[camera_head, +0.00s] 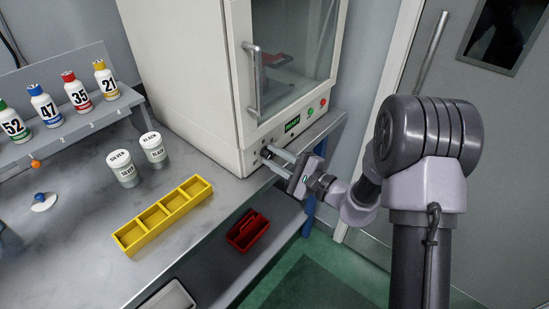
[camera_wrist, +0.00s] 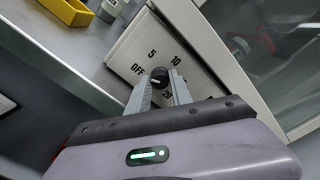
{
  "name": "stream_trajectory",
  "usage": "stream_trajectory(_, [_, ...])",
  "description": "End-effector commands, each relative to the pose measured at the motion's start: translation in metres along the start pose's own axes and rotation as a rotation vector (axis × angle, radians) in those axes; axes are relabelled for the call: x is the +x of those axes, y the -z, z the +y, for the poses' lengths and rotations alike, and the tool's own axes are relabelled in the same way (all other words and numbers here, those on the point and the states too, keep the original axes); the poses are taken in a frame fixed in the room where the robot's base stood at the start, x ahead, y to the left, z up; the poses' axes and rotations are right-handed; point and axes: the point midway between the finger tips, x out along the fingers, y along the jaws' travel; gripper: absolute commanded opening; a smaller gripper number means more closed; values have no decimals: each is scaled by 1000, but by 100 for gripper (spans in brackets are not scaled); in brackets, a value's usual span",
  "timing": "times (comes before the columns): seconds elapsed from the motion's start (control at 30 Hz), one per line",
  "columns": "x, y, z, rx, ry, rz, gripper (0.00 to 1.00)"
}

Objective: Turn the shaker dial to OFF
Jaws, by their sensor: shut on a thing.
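The shaker dial is a small dark round knob (camera_wrist: 159,76) on the light front panel (camera_wrist: 150,45) of the cabinet. Labels OFF, 5 and 10 are printed around it in the wrist view; OFF is at its left. I cannot tell clearly which label the knob points to. My gripper (camera_wrist: 160,84) is shut on the dial, one finger on each side. In the head view my gripper (camera_head: 277,157) reaches the lower left of the cabinet front (camera_head: 255,150), and its fingers hide the dial there.
The cabinet's glass door (camera_head: 290,50) with a long handle (camera_head: 252,80) is above my gripper. A yellow divided tray (camera_head: 128,238), two white tubs and numbered bottles stand on the bench at left. A red caddy (camera_head: 248,232) is on the lower shelf.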

Motion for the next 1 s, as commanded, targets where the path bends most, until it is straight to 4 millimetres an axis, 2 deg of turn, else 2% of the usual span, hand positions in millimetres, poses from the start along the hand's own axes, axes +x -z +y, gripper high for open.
stream_trajectory(0.3, [0,0,0,-66,0,0,0])
stream_trajectory(0.7, [0,0,0,-72,-1,-1,0])
stream_trajectory(0.73, [0,0,0,-72,-1,-1,28])
stream_trajectory(0.83, [0,0,0,-72,0,-1,48])
stream_trajectory(1.0, [0,0,0,-71,0,0,48])
